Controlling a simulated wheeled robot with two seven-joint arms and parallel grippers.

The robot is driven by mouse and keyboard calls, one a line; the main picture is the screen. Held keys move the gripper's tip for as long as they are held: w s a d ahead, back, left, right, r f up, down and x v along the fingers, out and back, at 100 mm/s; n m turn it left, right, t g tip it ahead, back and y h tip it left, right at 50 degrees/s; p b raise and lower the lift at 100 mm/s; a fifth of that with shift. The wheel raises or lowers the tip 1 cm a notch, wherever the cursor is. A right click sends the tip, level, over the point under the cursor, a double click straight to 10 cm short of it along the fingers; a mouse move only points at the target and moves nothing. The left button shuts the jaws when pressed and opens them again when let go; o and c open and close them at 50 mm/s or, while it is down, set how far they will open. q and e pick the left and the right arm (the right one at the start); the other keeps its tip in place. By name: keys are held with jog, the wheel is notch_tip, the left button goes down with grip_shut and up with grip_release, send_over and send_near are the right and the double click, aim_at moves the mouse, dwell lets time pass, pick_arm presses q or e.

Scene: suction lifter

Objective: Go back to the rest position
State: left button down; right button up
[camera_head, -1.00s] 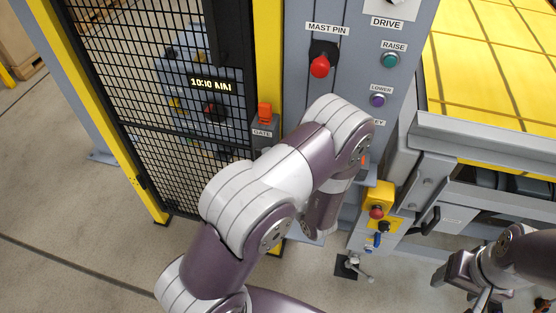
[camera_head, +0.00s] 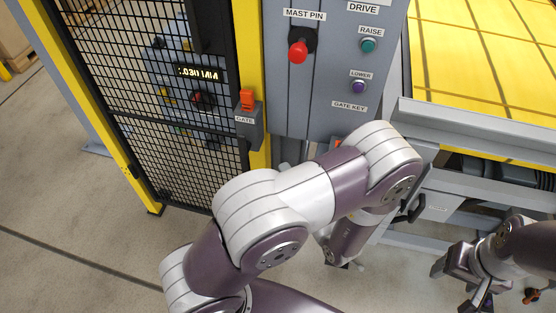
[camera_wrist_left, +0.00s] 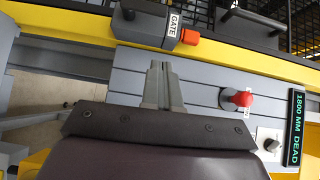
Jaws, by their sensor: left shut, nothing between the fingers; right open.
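My left arm (camera_head: 290,205) crosses the middle of the head view, with its forearm bent down in front of the grey control panel. Its fingers are hidden there. In the left wrist view my left gripper (camera_wrist_left: 161,82) is shut with nothing between its fingers, in front of a grey ribbed surface. My right gripper (camera_head: 463,283) is at the lower right of the head view, open and empty, below the lifter frame and apart from it.
The panel carries a red mast pin handle (camera_head: 298,50), a green raise button (camera_head: 369,45) and a purple lower button (camera_head: 358,86). An orange-topped gate switch (camera_head: 247,100) is beside the mesh gate (camera_head: 150,120). The yellow platform (camera_head: 475,70) is at right. Floor is clear at lower left.

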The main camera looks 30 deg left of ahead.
pick_arm(q)
jog(key=shift+s+d, duration=0.25)
jog(key=shift+s, duration=0.05)
